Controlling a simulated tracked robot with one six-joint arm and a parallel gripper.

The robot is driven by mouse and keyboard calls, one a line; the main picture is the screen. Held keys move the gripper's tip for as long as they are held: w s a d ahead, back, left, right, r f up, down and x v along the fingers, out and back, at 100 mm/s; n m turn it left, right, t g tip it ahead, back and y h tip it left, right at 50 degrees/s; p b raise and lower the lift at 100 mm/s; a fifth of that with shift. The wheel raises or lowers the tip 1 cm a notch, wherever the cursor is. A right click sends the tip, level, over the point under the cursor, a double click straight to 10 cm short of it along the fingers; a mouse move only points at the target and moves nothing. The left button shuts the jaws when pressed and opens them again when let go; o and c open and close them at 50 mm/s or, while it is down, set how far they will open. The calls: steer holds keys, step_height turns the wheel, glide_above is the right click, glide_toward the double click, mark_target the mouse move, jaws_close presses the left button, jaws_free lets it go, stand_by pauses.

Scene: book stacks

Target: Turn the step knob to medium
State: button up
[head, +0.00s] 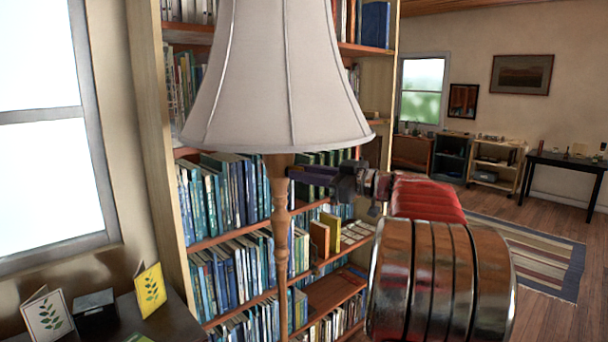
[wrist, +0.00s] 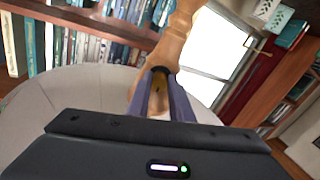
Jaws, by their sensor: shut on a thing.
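A floor lamp has a large pale shade (head: 278,85) and a turned wooden post (head: 279,215). My gripper (head: 297,173) reaches in from the right, just under the shade, with its fingers at the upper post. In the wrist view my gripper (wrist: 161,88) has its two purple fingers close together, shut on the step knob (wrist: 160,72), a small dark round part against the wooden post (wrist: 178,38). The fingers cover most of the knob, so its setting cannot be read. In the head view the knob cannot be made out.
A tall bookcase (head: 153,150) full of books stands close behind the lamp. A dark table with cards (head: 150,288) is at lower left, by a window (head: 45,130). Open wooden floor and a striped rug (head: 530,255) lie to the right.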

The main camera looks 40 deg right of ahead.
jaws_close()
steer(key=shift+m, duration=0.3)
steer(key=shift+d+f+m+y, duration=0.15)
steer(key=shift+m+y, duration=0.1)
steer(key=shift+m, duration=8.4)
steer(key=shift+f+m+y, duration=0.1)
steer(key=shift+m+y, duration=0.15)
steer(key=shift+m, duration=8.4)
